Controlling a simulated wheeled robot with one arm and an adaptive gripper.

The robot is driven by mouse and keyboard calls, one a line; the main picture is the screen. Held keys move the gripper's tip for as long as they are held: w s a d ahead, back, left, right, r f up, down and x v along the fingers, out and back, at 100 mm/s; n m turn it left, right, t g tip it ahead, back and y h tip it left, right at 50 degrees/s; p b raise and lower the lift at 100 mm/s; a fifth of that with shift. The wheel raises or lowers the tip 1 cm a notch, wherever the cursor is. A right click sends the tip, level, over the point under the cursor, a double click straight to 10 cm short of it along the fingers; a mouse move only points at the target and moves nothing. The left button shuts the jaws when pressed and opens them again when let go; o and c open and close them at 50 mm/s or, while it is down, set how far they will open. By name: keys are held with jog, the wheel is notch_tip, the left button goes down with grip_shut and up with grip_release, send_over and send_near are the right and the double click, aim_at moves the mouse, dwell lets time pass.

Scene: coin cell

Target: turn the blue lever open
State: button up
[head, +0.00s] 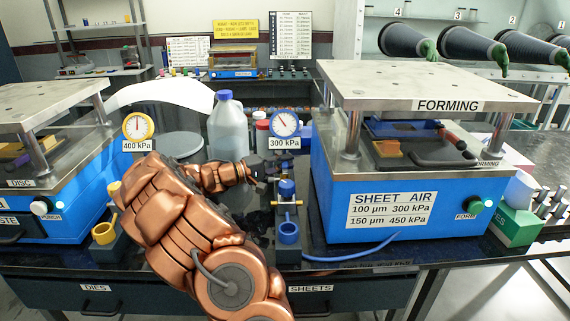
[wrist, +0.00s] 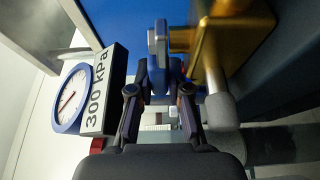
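The blue lever (wrist: 158,60) shows in the wrist view as an upright blue-grey bar beside a brass valve body (wrist: 235,35). My gripper (wrist: 160,75) has its two dark fingers apart, one on each side of the lever. A narrow gap seems to show between lever and fingers; firm contact is not visible. In the head view my gripper (head: 268,168) is at the valve below the 300 kPa gauge (head: 285,124), left of the blue FORMING press (head: 400,200). The lever is hard to make out there.
The 300 kPa gauge is close to the left finger in the wrist view. A large grey-white bottle (head: 227,127) stands behind my arm. The disc press (head: 60,190) is at left.

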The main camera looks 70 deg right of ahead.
jog(key=shift+o, duration=0.6)
jog(key=shift+w+a, duration=0.1)
jog(key=v, duration=1.1)
jog(key=shift+w+a, duration=0.25)
jog(key=shift+w, duration=0.05)
